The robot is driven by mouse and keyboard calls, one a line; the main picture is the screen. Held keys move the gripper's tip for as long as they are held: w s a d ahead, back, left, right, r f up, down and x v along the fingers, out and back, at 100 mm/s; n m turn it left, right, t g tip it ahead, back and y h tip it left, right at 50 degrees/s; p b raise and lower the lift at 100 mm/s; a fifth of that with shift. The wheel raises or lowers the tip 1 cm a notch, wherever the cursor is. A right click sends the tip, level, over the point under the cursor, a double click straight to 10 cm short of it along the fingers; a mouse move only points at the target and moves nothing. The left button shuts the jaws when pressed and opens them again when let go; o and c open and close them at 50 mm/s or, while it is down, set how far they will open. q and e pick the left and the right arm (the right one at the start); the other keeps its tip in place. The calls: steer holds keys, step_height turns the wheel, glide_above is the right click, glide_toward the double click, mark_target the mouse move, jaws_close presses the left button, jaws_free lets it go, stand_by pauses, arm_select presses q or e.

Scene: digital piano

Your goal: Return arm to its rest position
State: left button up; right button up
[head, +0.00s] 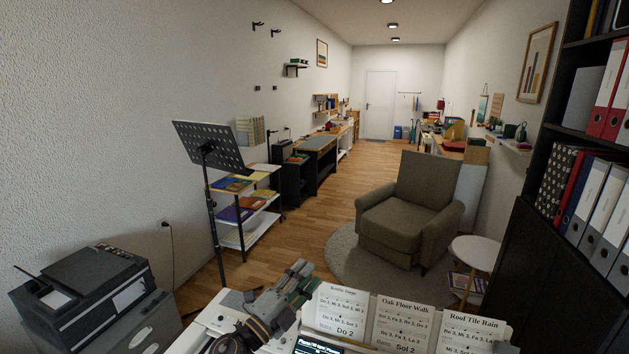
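My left gripper (300,275) shows at the bottom centre, its arm coming in from the lower edge. It is over the back of the white digital piano (212,318), left of the song cards. Its fingertips point up and away from me; the gap between them is not clear, and I see nothing held. Three cards stand in a row on the piano: one headed with a short blurred title (340,312), "Oak Floor Walk" (402,322) and "Roof Tile Rain" (470,330). A small dark display (318,346) is cut by the lower edge. The keys and my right gripper are not visible.
A black music stand (207,150) rises behind the piano's left side. A printer (85,285) is at lower left. An armchair (408,210) and round side table (474,252) stand beyond. Binder shelves (590,150) close the right side. Open wooden floor (310,222) lies between.

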arm_select(q)
steer(key=s+a+f+n+g+y, duration=0.1)
steer(key=s+a+f+n+y, duration=0.1)
steer(key=a+f+n+y, duration=0.6)
steer(key=s+a+f+n+y, duration=0.25)
steer(key=a+n+y, duration=0.35)
steer(key=a+n, duration=0.35)
steer(key=s+a+f+n+g, duration=0.1)
steer(key=s+f+n+g, duration=0.1)
steer(key=s+f+g, duration=0.7)
steer(key=s+a+f+n+g, duration=0.1)
steer(key=s+f+n+g, duration=0.35)
steer(key=s, duration=0.85)
step_height(320, 180, down, 34)
steer(key=s+m, duration=0.2)
steer(key=s, duration=0.1)
steer(key=s+a+f, duration=0.2)
steer(key=s+f, duration=0.7)
steer(key=s, duration=0.2)
steer(key=s+a+f, duration=0.2)
steer(key=s+f, duration=0.8)
steer(key=shift+s+a+f+g, duration=0.25)
steer(key=shift+s+f+g, duration=0.05)
steer(key=shift+s+g, duration=0.1)
